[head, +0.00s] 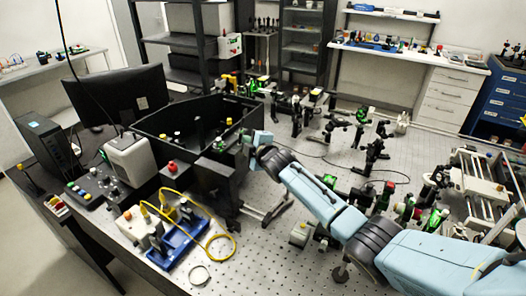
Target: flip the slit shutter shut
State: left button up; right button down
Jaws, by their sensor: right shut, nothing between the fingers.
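My right arm reaches in from the lower right, and its gripper (246,138) is at the right side wall of the open black spectrometer box (150,127). The gripper is shut and empty; its fingertips are small and partly lost against the dark wall. The slit shutter is too small to make out, and the gripper and wrist may hide it. I cannot tell whether the gripper touches anything there. My left gripper is not in view.
A black block (214,180) stands in front of the box. A blue tray (178,245) with yellow cable (222,238) lies front left. Green and black optic mounts (372,150) stand on the perforated bench (300,180). A monitor (118,93) is behind left.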

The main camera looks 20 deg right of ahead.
jog(key=a+p+v, duration=0.1)
jog(key=v, duration=1.1)
jog(key=shift+s+d, duration=0.25)
jog(key=shift+d, duration=0.2)
jog(key=shift+f, duration=0.1)
